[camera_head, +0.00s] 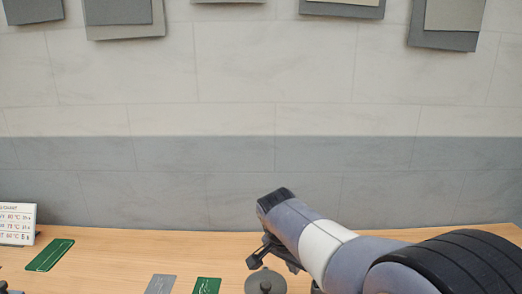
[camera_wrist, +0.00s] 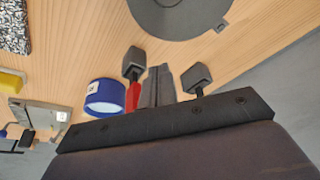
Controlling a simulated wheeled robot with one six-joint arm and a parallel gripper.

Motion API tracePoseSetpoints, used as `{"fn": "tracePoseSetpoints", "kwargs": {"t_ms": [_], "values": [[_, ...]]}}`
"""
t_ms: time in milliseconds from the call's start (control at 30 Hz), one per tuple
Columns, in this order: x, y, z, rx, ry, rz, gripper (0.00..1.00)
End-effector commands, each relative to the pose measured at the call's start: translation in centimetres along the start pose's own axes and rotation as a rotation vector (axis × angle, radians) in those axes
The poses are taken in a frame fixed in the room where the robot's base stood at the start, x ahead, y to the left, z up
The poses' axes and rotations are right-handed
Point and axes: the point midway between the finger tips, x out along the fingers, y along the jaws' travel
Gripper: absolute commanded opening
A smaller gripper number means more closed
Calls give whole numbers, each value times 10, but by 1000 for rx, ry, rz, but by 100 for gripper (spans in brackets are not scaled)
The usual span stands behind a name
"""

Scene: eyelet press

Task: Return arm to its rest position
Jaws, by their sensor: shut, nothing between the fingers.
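My arm reaches in from the lower right in the camera_head view, over the wooden table (camera_head: 120,250). My gripper (camera_head: 262,256) points down above the table, near a round dark grey disc with a raised knob (camera_head: 265,284). In the camera_wrist view my gripper (camera_wrist: 160,86) has its fingers together, with nothing held. A large dark grey disc (camera_wrist: 180,14) lies ahead of it. The fingers are partly hidden in the camera_head view.
A blue round container (camera_wrist: 103,98) and a red item (camera_wrist: 132,97) appear beside the fingers. Green cards (camera_head: 50,254) (camera_head: 207,286), a grey card (camera_head: 160,284) and a small sign (camera_head: 17,224) are left of my arm. The tiled wall (camera_head: 230,180) stands behind the table.

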Motion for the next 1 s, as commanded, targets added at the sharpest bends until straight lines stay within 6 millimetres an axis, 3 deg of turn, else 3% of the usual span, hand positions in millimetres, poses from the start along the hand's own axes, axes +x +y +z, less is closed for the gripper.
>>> {"fn": "tracePoseSetpoints", "kwargs": {"t_ms": [700,1000], "values": [[11,-9,-31,-400,0,-147,0],[13,-13,-36,-483,0,-177,0]]}}
